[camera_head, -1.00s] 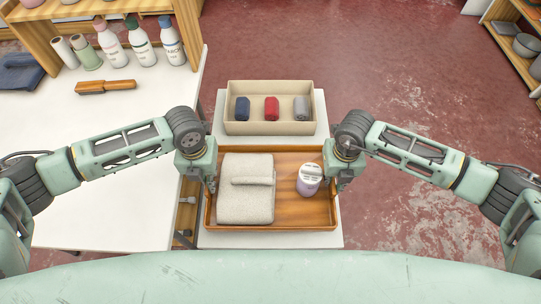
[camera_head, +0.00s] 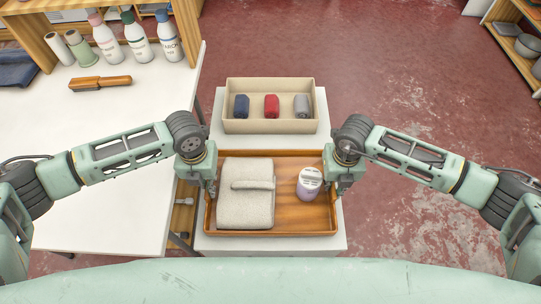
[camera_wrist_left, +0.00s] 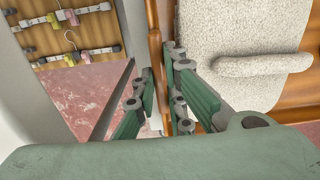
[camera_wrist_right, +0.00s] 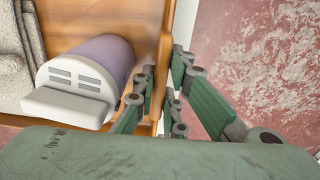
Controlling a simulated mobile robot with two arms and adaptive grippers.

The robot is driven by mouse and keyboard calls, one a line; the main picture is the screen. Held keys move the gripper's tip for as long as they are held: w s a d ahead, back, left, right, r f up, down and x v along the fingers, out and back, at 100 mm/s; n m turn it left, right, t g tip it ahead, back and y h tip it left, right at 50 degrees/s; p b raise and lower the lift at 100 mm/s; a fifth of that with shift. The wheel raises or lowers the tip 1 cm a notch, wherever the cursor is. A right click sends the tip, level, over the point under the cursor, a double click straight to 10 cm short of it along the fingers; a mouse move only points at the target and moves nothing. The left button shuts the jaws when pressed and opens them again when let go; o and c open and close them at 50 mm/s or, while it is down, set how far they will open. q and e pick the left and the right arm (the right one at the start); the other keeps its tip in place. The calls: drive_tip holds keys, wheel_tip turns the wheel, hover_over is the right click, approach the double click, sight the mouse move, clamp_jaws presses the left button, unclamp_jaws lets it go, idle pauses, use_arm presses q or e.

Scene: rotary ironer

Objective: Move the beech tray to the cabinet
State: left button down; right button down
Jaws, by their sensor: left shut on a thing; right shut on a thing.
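The beech tray (camera_head: 290,222) is a shallow wooden tray over a white cabinet top (camera_head: 322,110). It carries a folded pale speckled cloth (camera_head: 245,208) on its left and a lilac canister with a white vented top (camera_head: 309,183) on its right. My left gripper (camera_head: 211,192) is shut on the tray's left wall, which also shows in the left wrist view (camera_wrist_left: 155,60). My right gripper (camera_head: 337,190) is shut on the right wall, seen in the right wrist view (camera_wrist_right: 164,60). I cannot tell whether the tray touches the surface below.
A beige bin (camera_head: 269,126) with blue, red and grey rolls stands just behind the tray. A white table (camera_head: 110,180) at left holds a brush (camera_head: 101,83) and several bottles (camera_head: 136,40) beside a wooden shelf. Open red floor (camera_head: 410,100) lies right; shelving stands far right.

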use_arm(q)
drive_tip(key=shift+f+b, duration=0.45)
drive_tip(key=shift+f, duration=0.25)
use_arm(e)
drive_tip(key=shift+f, duration=0.7)
use_arm(q)
drive_tip(key=c, duration=1.8)
unclamp_jaws()
drive_tip(key=shift+r, duration=0.2)
use_arm(e)
drive_tip(key=c, duration=1.8)
unclamp_jaws()
drive_tip(key=shift+r, duration=0.2)
use_arm(q)
drive_tip(key=shift+r, duration=0.1)
